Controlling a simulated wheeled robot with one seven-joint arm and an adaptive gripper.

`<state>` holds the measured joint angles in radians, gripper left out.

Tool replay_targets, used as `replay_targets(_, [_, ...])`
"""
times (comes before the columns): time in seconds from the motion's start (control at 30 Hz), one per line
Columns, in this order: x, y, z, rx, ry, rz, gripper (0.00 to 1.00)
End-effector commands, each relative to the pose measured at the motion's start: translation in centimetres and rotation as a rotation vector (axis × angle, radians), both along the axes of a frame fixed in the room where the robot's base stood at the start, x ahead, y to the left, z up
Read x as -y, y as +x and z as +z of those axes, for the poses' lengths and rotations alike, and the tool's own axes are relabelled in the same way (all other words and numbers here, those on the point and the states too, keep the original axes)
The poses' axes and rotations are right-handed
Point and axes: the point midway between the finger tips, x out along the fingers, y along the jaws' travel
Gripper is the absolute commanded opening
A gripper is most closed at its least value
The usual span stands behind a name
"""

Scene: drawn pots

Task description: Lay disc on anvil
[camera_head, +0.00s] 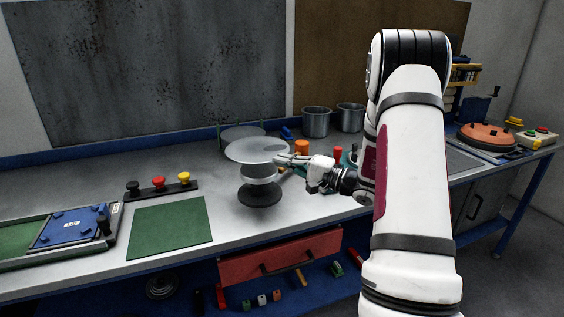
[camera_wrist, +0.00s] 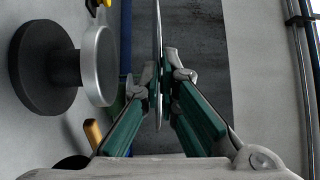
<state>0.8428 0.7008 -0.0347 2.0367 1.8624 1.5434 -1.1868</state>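A thin pale grey disc (camera_head: 250,149) is held flat above the anvil in the head view. The anvil (camera_head: 260,171) has a round silver top on a dark stem and a wide black base. My gripper (camera_head: 286,160) is shut on the disc's right edge. In the wrist view the disc (camera_wrist: 158,40) shows edge-on between my green fingers (camera_wrist: 161,85). The anvil's silver top (camera_wrist: 99,66) lies to its left there, with a clear gap between them. The disc's underside is hidden in the head view.
A green-posted rack with another round plate (camera_head: 241,132) stands behind the disc. Two metal pots (camera_head: 316,122) stand at the back. An orange cylinder (camera_head: 301,146) is close behind my gripper. A green mat (camera_head: 170,226) and a row of coloured knobs (camera_head: 159,184) lie to the left.

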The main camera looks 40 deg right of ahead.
Motion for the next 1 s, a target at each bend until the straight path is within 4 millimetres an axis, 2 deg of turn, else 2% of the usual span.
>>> replay_targets(0.3, [0.0, 0.0, -0.3, 0.012, 0.002, 0.000, 0.00])
replay_targets(0.8, [0.0, 0.1, -4.7, 0.012, 0.003, 0.000, 0.00])
replay_targets(1.0, [0.0, 0.0, -5.8, 0.012, 0.002, 0.000, 0.00])
